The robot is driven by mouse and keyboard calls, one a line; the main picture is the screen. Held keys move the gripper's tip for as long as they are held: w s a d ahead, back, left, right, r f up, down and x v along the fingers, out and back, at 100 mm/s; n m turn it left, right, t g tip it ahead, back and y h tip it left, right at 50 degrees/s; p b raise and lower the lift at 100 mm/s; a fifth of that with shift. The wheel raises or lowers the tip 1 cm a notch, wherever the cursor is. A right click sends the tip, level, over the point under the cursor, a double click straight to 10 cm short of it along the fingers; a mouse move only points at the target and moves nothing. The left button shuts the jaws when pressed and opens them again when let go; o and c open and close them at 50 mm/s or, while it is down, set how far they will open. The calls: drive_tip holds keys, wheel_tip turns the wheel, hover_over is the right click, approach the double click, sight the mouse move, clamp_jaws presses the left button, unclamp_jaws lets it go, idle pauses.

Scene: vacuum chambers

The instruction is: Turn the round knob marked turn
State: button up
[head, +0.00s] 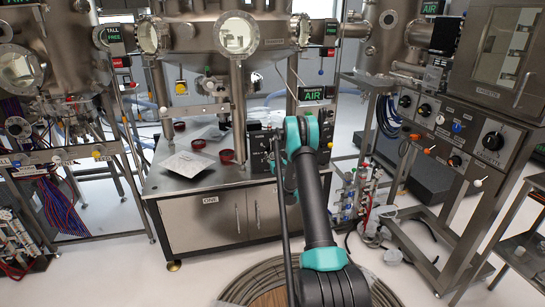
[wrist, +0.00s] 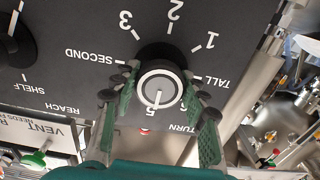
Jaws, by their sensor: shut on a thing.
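The round knob (wrist: 160,88) is dark with a pale ring and face and sits on a dark panel (wrist: 85,30) in the wrist view. White numbers and words surround it, including "TURN" below right, "SECOND" and "TALL"; the print appears upside down. My gripper (wrist: 158,96) has its green fingers on both sides of the knob and is shut on it. Part of the dial's print is hidden by the knob and fingers. In the head view, my arm reaches to a black panel box (head: 259,151) on the bench; the gripper and knob are hidden behind the arm.
Another knob (wrist: 15,45) stands left, near "SHELF" and "REACH". A green-capped valve (wrist: 33,160) is at lower left. In the head view, the steel bench (head: 205,215) carries a pale plate (head: 187,164) and red rings. A panel with several knobs (head: 455,127) stands right.

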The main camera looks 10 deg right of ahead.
drive_tip(key=shift+m, duration=0.4)
drive_tip(key=shift+c, duration=0.5)
drive_tip(key=m, duration=0.5)
drive_tip(key=shift+m, duration=0.4)
drive_tip(key=m, duration=1)
drive_tip(key=shift+m, duration=0.4)
drive_tip(key=m, duration=0.3)
drive_tip(key=shift+m, duration=0.3)
drive_tip(key=m, duration=0.4)
drive_tip(key=shift+m, duration=1.7)
